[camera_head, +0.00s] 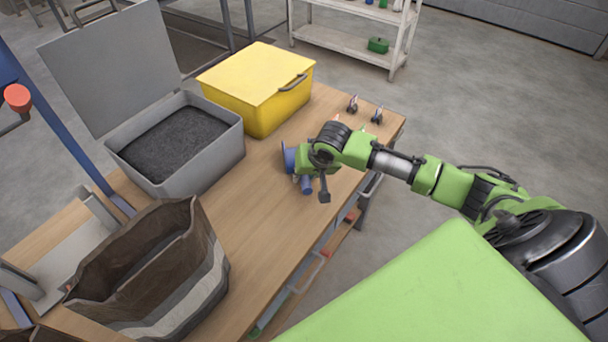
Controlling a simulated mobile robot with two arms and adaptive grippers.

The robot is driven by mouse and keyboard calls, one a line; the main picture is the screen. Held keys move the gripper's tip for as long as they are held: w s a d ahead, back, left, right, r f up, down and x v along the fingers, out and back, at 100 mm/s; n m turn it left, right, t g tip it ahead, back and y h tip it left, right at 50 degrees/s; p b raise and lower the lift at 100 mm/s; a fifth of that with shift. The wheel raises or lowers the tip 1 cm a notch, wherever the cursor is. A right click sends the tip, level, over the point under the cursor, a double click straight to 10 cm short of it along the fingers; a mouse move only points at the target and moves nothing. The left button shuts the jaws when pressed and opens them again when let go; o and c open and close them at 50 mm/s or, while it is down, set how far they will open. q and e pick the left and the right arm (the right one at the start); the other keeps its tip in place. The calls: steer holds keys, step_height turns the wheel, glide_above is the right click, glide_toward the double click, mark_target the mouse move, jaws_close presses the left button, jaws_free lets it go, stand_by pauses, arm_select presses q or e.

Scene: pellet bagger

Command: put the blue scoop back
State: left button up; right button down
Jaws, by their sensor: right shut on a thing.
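The blue scoop (289,157) is at my right gripper (303,178), over the wooden table right of its middle. Its blue parts show to the left of and below the gripper, and the gripper hides the rest. My right gripper is shut on the scoop. I cannot tell whether the scoop touches the table top. Two small dark upright brackets (353,104) (377,115) stand near the table's far right corner, beyond the gripper. My left gripper is not in view.
On the wooden table (262,225) stand an open grey bin (216,156) of dark pellets and a closed yellow box (281,105). An open brown bag (205,285) stands at the near left. The table between bag and gripper is clear. A white shelf (345,42) stands behind.

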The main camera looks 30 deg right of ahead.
steer(key=c, duration=1.9)
jaws_free()
steer(key=shift+r, duration=0.25)
steer(key=v, duration=1.1)
steer(key=shift+s+r, duration=0.25)
steer(key=shift+r, duration=0.05)
